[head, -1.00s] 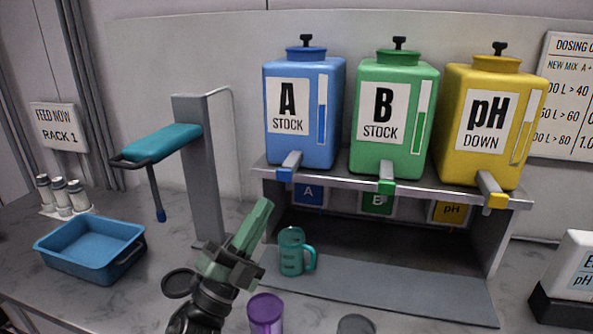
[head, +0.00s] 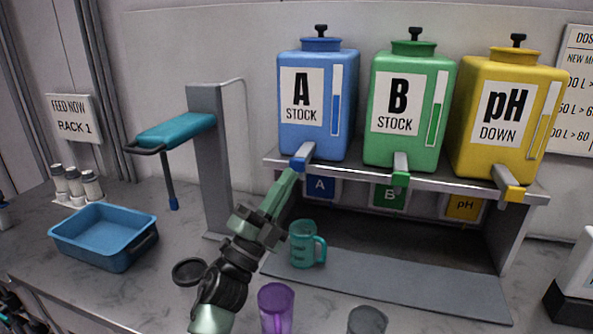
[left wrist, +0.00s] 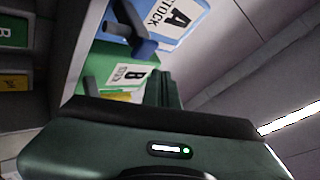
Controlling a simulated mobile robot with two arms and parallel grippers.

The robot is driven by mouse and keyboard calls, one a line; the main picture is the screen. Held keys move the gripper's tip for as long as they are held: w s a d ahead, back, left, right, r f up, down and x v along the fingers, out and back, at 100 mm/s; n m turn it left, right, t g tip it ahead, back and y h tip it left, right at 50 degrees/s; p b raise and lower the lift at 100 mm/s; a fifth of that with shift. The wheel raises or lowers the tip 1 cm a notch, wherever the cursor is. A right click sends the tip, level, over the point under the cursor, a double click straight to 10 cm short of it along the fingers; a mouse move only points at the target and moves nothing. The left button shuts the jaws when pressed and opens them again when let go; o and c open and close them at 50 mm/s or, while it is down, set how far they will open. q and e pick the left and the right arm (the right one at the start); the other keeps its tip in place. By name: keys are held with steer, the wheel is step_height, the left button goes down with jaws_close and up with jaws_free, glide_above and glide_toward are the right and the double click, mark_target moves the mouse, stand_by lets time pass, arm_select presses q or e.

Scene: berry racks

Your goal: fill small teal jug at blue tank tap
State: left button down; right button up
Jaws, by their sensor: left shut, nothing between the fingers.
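The small teal jug (head: 303,248) stands upright on the grey mat under the blue tank's tap, its handle to the right. The blue tank (head: 318,140), labelled A STOCK, sits on the shelf; its tap (head: 300,162) has a blue end above the jug. My left gripper (head: 287,181) is shut and empty, pointing up with its fingertips close to the blue tap end; I cannot tell if they touch. The left wrist view shows the tank (left wrist: 185,42) and tap (left wrist: 135,32) beyond the fingers. No stream shows. The jug's inside is hidden. My right gripper is not in view.
Green tank (head: 410,145) and yellow tank (head: 500,155) stand right of the blue one. A purple cup (head: 276,308) and grey cup (head: 367,321) stand in front. A blue tray (head: 100,257) and a grey post (head: 208,165) with a teal arm are at left.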

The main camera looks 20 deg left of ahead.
mark_target(299, 160)
arm_select(q)
steer(key=shift+w, duration=0.7)
steer(key=shift+w, duration=0.1)
stand_by(1.5)
steer(key=shift+w+b, duration=0.3)
steer(key=shift+w, duration=0.05)
steer(key=shift+w, duration=0.5)
stand_by(4.9)
